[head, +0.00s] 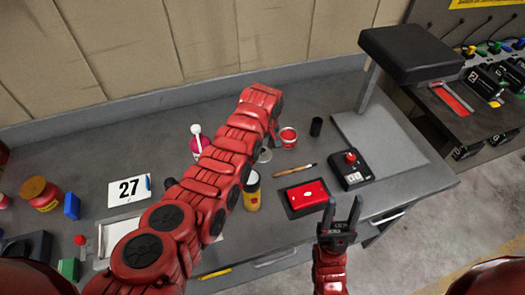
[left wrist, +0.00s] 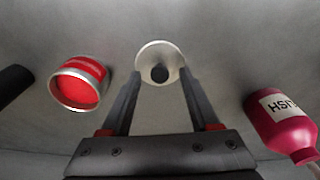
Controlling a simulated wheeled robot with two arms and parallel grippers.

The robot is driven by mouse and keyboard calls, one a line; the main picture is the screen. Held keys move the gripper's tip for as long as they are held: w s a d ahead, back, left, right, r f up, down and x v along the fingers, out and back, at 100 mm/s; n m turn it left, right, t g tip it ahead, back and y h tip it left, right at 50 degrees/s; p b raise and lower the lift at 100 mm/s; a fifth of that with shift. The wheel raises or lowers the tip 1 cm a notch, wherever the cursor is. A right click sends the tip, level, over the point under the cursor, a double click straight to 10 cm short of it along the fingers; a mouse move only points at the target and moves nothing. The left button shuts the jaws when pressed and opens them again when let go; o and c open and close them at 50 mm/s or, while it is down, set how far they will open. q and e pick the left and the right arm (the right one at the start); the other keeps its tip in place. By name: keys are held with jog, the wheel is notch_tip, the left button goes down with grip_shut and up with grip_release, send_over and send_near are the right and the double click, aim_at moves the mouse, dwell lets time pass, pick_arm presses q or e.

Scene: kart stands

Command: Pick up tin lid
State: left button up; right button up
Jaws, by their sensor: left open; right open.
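In the head view the lid (head: 264,156) lies on the grey bench, partly covered by my left arm. My left gripper (left wrist: 159,72) is open, with its two fingertips on either side of the lid's near part in the left wrist view. Whether they touch it I cannot tell. In the head view the left fingers are hidden behind the arm. My right gripper (head: 342,210) is open and empty over the bench's front edge.
An open tin of red (head: 288,138) stands beside the lid; it also shows in the left wrist view (left wrist: 80,82). A pink bottle (left wrist: 285,122) is on the other side. A brush (head: 295,170), red box (head: 307,195), yellow can (head: 252,194) and black cylinder (head: 316,127) are nearby.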

pick_arm(q)
jog(key=shift+f, duration=0.2)
grip_shut()
jog(key=shift+r, duration=0.1)
dwell(0.5)
